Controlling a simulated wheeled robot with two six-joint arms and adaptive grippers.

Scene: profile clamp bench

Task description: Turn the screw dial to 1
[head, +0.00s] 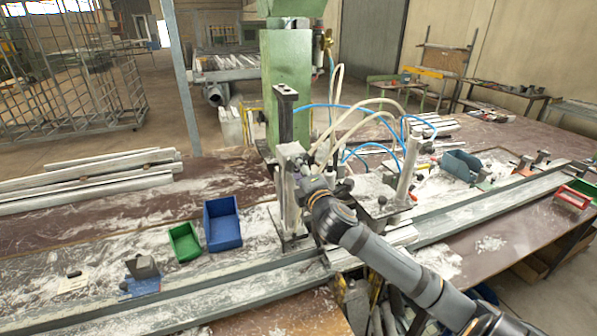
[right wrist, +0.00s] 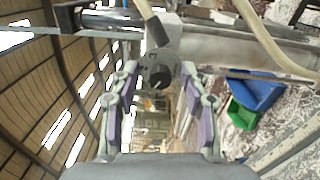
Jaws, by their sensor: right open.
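My right gripper (right wrist: 160,78) is open, with a finger on each side of the dial. I cannot tell whether a finger touches it. In the head view my right gripper (head: 312,184) is at the clamp (head: 288,192) beside the green column, and the dial is hidden there. My left gripper is not in view.
A blue bin (head: 222,226) and a green bin (head: 184,242) stand left of the clamp. Blue and pale hoses (head: 340,111) arch over the clamp. A long metal rail (head: 480,210) runs along the dusty bench. A red-framed bin (head: 573,196) is at the far right.

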